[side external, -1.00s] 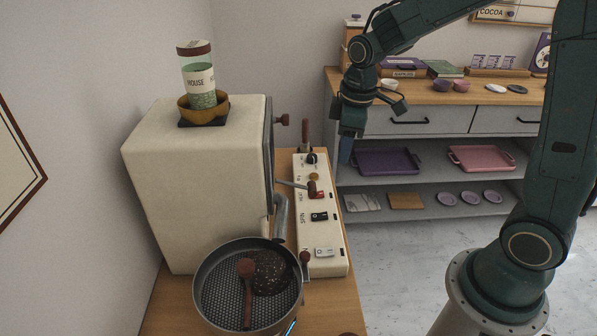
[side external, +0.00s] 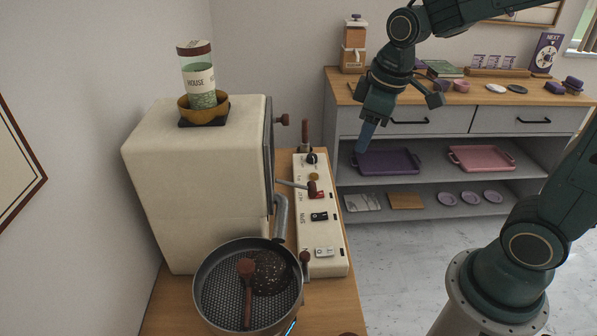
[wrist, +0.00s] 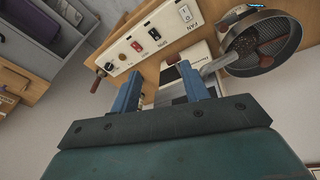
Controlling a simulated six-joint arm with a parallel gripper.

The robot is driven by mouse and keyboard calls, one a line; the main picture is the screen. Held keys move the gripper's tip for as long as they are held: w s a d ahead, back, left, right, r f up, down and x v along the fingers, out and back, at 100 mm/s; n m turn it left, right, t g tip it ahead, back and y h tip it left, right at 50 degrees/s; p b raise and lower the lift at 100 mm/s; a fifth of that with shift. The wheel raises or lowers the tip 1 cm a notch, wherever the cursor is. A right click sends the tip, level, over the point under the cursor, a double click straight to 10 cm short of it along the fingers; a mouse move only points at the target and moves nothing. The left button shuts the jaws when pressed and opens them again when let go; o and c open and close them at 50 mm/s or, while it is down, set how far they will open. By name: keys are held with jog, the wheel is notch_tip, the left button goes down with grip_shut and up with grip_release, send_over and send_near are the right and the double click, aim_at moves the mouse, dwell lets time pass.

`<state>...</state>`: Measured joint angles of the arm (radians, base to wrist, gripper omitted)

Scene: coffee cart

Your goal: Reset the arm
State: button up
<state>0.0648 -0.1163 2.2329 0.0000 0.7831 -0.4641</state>
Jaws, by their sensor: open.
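My gripper (side external: 366,137) is up in the air right of the cream roaster machine (side external: 190,190), in front of the shelf unit. In the wrist view its two blue fingers (wrist: 165,92) are apart with nothing held between them. The fingertips touch nothing that I can see. In the side view the fingers overlap one another, so their gap does not show there.
A white switch panel (side external: 318,225) and a round perforated pan (side external: 222,315) with a brown-handled tool stand on the wooden cart. A jar in a yellow bowl (side external: 205,115) tops the machine. The shelf unit (side external: 440,134) holds purple and pink trays. Air around my gripper is clear.

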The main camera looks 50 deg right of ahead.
jog(key=shift+s+r, duration=0.1)
dwell(0.3)
jog(key=s+a+r+m+t, duration=0.1)
jog(key=s+r+m, duration=0.1)
jog(key=s, duration=0.4)
jog(key=s+a+r+m+t, duration=0.1)
jog(key=s+r+m, duration=0.1)
jog(key=s, duration=0.5)
jog(key=shift+s+r+m+t, duration=0.3)
jog(key=shift+r+t, duration=0.05)
jog(key=shift+t, duration=0.05)
